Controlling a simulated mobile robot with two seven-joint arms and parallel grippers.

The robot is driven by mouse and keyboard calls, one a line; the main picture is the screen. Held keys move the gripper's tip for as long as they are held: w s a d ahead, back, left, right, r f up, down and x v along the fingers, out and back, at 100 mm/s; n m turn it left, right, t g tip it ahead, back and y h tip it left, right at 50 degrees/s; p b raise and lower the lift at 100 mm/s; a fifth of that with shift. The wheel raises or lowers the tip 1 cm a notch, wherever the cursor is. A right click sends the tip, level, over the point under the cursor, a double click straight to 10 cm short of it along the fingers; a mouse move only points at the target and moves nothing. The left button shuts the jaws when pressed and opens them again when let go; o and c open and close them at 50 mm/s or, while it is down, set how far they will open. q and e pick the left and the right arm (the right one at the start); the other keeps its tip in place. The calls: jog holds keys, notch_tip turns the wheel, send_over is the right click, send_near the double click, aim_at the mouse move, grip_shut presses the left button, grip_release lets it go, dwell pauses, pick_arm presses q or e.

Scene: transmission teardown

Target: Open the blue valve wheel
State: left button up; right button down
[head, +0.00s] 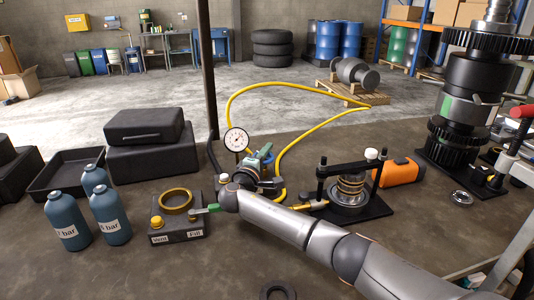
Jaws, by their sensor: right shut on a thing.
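The blue valve wheel (256,160) is a small blue-teal shape beside the round white pressure gauge (236,140), near the middle of the head view. My right arm comes in from the lower right, and its wrist bends back up toward the valve. My right gripper (266,174) is at the wheel and shut on it. The dark gripper parts and the wrist hide much of the wheel and the valve body, so how far the wheel is turned cannot be told. My left gripper is not in view.
A black block (178,230) labelled Vent and Fill, with a brass ring, stands left of my wrist. Several blue bottles (110,218) stand further left. A yellow hose (300,86) loops behind the gauge. A black press frame (347,168) and an orange case (400,171) stand right.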

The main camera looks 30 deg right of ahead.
jog(key=shift+f, duration=0.1)
dwell(0.7)
jog(key=c, duration=1.1)
grip_release()
jog(key=shift+c, duration=0.2)
jog(key=shift+a, duration=0.1)
jog(key=b+v, duration=0.1)
jog(key=v, duration=1.1)
jog(key=shift+s, duration=0.2)
jog(key=shift+a, duration=0.1)
